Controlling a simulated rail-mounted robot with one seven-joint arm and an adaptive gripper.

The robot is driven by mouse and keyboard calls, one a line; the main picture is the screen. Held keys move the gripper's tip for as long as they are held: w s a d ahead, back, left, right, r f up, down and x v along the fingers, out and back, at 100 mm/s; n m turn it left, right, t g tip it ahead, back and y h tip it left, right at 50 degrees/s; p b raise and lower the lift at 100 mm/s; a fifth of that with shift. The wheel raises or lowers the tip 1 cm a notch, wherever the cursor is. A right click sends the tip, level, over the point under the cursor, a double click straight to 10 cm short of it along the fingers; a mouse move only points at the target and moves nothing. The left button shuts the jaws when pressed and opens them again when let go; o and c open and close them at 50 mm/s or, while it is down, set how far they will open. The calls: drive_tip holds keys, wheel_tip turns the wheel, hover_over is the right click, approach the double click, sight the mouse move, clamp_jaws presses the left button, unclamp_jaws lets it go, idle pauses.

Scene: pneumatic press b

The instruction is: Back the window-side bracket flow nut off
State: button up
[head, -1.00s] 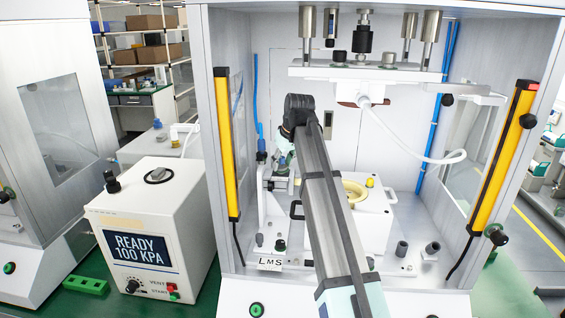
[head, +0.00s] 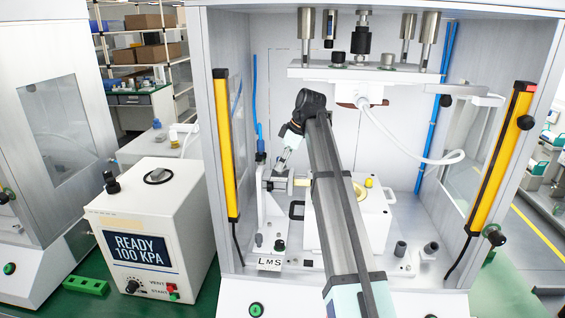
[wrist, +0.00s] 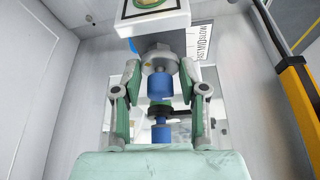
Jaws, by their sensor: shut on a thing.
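In the wrist view, the grey flow nut (wrist: 158,60) sits between my fingertips, under a white bracket block (wrist: 157,20). Blue cylindrical parts (wrist: 160,86) and a black lever-like part (wrist: 168,113) line up below it. My gripper (wrist: 160,72) is shut on the nut, with a finger touching each side. In the head view, my gripper (head: 284,166) is at the left bracket (head: 268,208) inside the press cabinet. The arm partly covers that area, and the nut is too small to make out there.
A white box with a yellow ring (head: 359,190) stands right of the bracket, behind my arm. The press head plate (head: 320,72) with a white hose hangs above. Cabinet walls and yellow light bars (head: 226,145) flank the space. A control box (head: 150,230) reads READY 100 KPA.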

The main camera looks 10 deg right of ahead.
drive_tip(key=n, duration=0.2)
drive_tip(key=n+g, duration=0.1)
drive_tip(key=shift+w+n+y, duration=0.2)
drive_tip(key=shift+n+y, duration=0.1)
drive_tip(key=shift+n, duration=0.1)
drive_tip(key=shift+r+n+g+p, duration=0.15)
drive_tip(key=shift+n+g+p, duration=0.45)
drive_tip(key=shift+n, duration=0.3)
drive_tip(key=n+g+p, duration=0.1)
drive_tip(key=n+p, duration=0.1)
drive_tip(key=p, duration=0.2)
drive_tip(key=shift+r+n+p, duration=0.15)
drive_tip(key=shift+n+p, duration=0.25)
drive_tip(key=n+p, duration=0.1)
drive_tip(key=p, duration=0.1)
drive_tip(key=shift+g+p, duration=0.3)
drive_tip(key=shift+f, duration=0.25)
drive_tip(key=shift+f+n+p, duration=0.2)
drive_tip(key=shift+n+p, duration=0.2)
drive_tip(key=shift+p, duration=0.1)
drive_tip(key=o, duration=1.2)
drive_tip(key=shift+c, duration=0.2)
drive_tip(key=shift+w, duration=0.1)
